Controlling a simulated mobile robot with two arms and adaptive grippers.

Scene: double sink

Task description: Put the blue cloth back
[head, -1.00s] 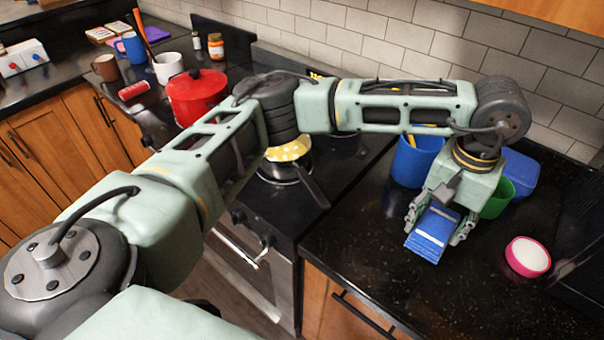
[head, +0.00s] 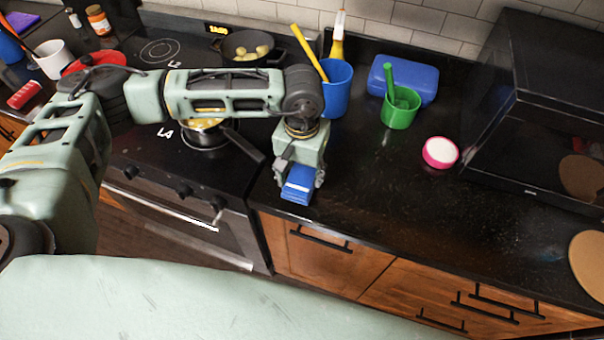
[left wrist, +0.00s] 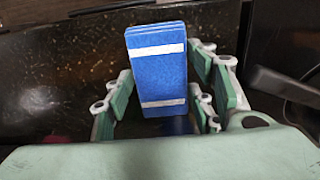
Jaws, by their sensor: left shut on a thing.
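The blue cloth (head: 298,186) is a folded blue block with pale stripes. My left gripper (head: 297,180) is shut on it and holds it near the front edge of the black counter, beside the stove. In the left wrist view the cloth (left wrist: 158,75) stands between the two fingers of the left gripper (left wrist: 160,110), its striped face toward the camera. Whether the cloth touches the counter cannot be told. My right gripper is not in view.
A blue cup (head: 336,90) with utensils, a green cup (head: 400,108), a blue box (head: 404,78) and a pink-rimmed dish (head: 440,153) stand on the counter (head: 380,200). A pan handle (head: 245,146) juts from the stove toward my gripper. The counter's front middle is clear.

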